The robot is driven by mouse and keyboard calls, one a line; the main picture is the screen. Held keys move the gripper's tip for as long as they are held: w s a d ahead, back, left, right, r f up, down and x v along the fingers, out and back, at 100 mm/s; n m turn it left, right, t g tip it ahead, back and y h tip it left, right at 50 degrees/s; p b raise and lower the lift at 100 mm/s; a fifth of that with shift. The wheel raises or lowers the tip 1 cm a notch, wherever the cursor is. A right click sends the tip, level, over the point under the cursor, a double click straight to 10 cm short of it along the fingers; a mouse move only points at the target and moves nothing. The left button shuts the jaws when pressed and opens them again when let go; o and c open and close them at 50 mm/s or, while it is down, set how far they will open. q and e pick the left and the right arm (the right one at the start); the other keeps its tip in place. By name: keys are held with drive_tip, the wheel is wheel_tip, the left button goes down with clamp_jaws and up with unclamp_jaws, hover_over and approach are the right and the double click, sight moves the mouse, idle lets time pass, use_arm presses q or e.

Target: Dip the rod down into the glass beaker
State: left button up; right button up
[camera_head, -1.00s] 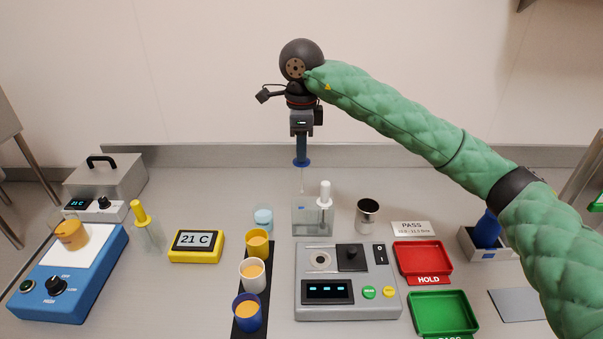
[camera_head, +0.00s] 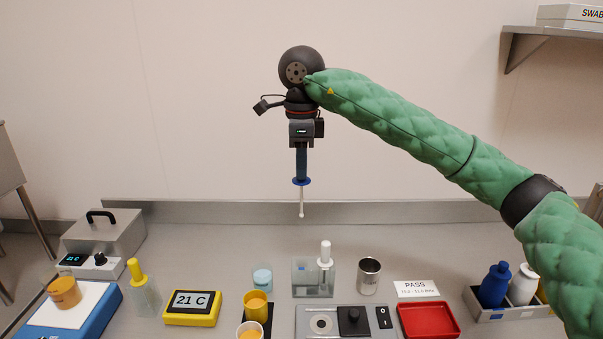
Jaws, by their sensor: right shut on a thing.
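My right gripper (camera_head: 301,143) is shut on the blue handle of the rod (camera_head: 302,200). The rod hangs upright, its thin pale shaft and rounded tip pointing down. A glass beaker with orange contents (camera_head: 65,291) stands at far left on a blue stirrer plate (camera_head: 80,320), well away from the rod. A small clear vessel with pale blue liquid (camera_head: 262,279) stands just left of the holder. My left gripper is out of view.
A steel cup (camera_head: 369,276), a red tray (camera_head: 428,321) and a bottle rack (camera_head: 510,312) are on the right. Yellow (camera_head: 256,305) and white cups stand in front.

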drive_tip(key=shift+r+p, duration=0.95)
drive_tip(key=shift+r, duration=2.1)
